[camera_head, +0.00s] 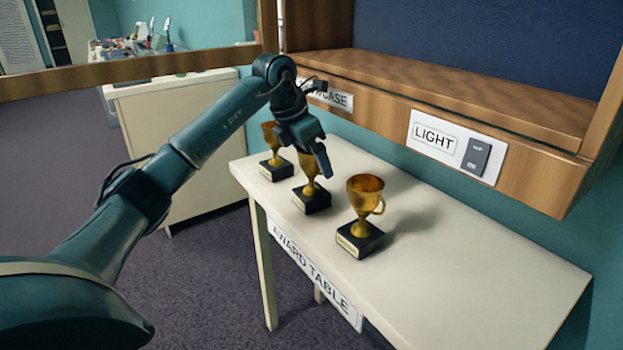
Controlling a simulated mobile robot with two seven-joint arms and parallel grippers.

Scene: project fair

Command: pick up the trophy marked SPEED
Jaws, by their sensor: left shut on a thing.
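Three gold cup trophies with black bases stand in a row on the white award table (480,285). The plaques on their bases are too small to read, so I cannot tell which is marked SPEED. My left gripper (311,165) comes down from above and is shut on the middle trophy (312,198), hiding most of its cup. Its base appears to be on or just above the table. The near trophy (366,208) stands to the right, upright with a handle showing. The far trophy (273,150) stands to the left. My right gripper is out of view.
A wooden showcase shelf (440,95) with a blue back runs behind the table. A light switch panel (455,146) marked LIGHT is on its front. A white cabinet (185,150) stands beyond the table. The table's right part is clear.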

